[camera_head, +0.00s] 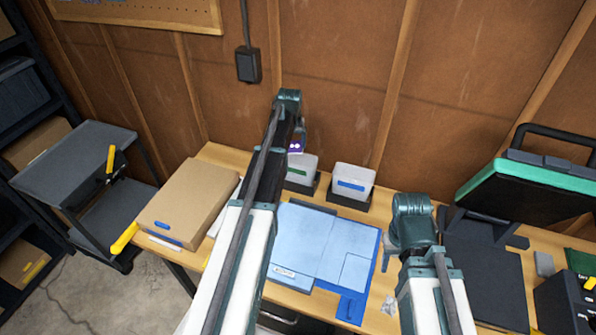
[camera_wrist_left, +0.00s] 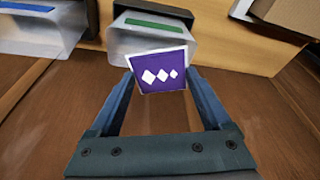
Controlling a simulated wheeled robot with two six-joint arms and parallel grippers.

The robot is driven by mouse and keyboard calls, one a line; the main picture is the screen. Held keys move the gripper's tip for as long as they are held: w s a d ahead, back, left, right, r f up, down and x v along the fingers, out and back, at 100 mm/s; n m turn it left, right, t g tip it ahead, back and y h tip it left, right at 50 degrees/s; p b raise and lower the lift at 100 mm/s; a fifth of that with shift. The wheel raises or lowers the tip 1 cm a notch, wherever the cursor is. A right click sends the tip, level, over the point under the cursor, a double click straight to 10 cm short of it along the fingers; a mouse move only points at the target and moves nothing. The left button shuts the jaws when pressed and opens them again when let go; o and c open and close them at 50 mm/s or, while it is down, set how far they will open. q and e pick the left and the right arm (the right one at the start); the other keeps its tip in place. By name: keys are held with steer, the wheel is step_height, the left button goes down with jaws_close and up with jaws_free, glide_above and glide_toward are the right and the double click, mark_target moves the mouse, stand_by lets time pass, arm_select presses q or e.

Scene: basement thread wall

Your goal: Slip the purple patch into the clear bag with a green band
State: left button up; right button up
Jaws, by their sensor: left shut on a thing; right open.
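The purple patch (camera_wrist_left: 161,72), with a white edge and white diamond shapes, is held between the fingertips of my left gripper (camera_wrist_left: 160,82). In the head view the patch (camera_head: 295,147) shows just above the clear bag with a green band (camera_head: 301,172). In the left wrist view that bag (camera_wrist_left: 150,42) is open and lies beyond the patch, which overlaps its near edge; I cannot tell whether the patch is inside the mouth. My left gripper (camera_head: 297,140) is mostly hidden by its own arm. My right gripper (camera_head: 413,250) is over the table, its fingers hidden.
A clear bag with a blue band (camera_head: 352,181) stands in a black holder to the right. A blue mat (camera_head: 330,240) lies in front. A cardboard box (camera_head: 187,203) is at the left. A green-and-black case (camera_head: 530,180) stands at the right.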

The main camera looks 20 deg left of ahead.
mark_target(293, 150)
arm_select(q)
steer(key=shift+s+d+f+b, duration=0.2)
steer(key=shift+s+f+b, duration=0.1)
steer(key=shift+f+b, duration=0.3)
steer(key=b+x, duration=0.3)
steer(key=shift+s+d+f+b, duration=0.1)
steer(key=shift+s+f+b, duration=0.1)
steer(key=shift+f+b, duration=0.25)
steer(key=shift+w+f+b, duration=0.2)
steer(key=shift+f+b, duration=0.15)
steer(key=shift+f, duration=0.15)
steer(key=shift+r, duration=0.1)
steer(key=o, duration=1.1)
steer(key=shift+s, duration=0.1)
